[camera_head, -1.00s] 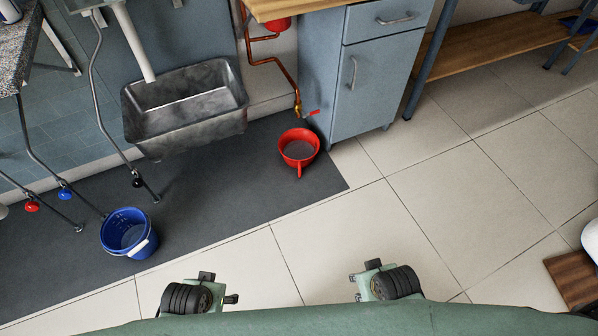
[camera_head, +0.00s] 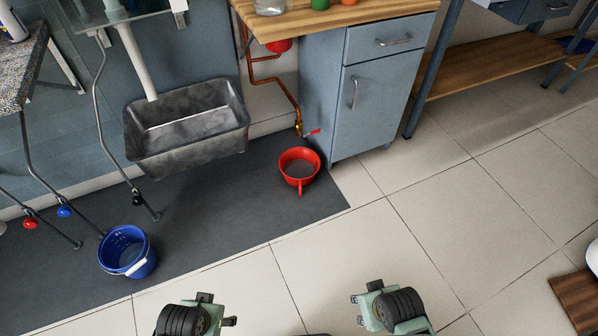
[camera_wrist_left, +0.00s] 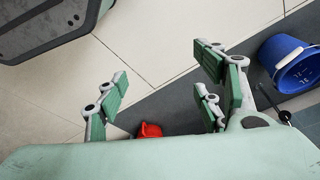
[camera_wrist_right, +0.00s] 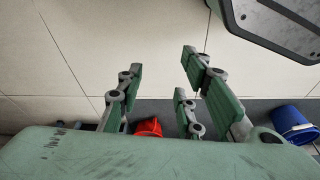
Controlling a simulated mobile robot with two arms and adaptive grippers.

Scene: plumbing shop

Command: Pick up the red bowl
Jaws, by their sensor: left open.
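The red bowl (camera_head: 299,169), with a handle pointing toward me, stands upright on the dark floor mat beside the grey-blue cabinet. It appears empty. Part of it shows in the left wrist view (camera_wrist_left: 149,130) and in the right wrist view (camera_wrist_right: 149,127), beyond the gripper's palm. My left gripper (camera_wrist_left: 160,74) is open, with nothing between its fingers. My right gripper (camera_wrist_right: 158,75) has its fingers spread and empty. Both are apart from the bowl. In the head view, parts of my arms show at the bottom edge, short of the bowl.
A blue bucket (camera_head: 127,252) stands left on the dark mat (camera_head: 205,203). A grey metal sink (camera_head: 187,128) hangs behind. A copper pipe with a red-handled valve (camera_head: 299,128) is just behind the bowl, close to the cabinet (camera_head: 352,95). Tiled floor in front is clear.

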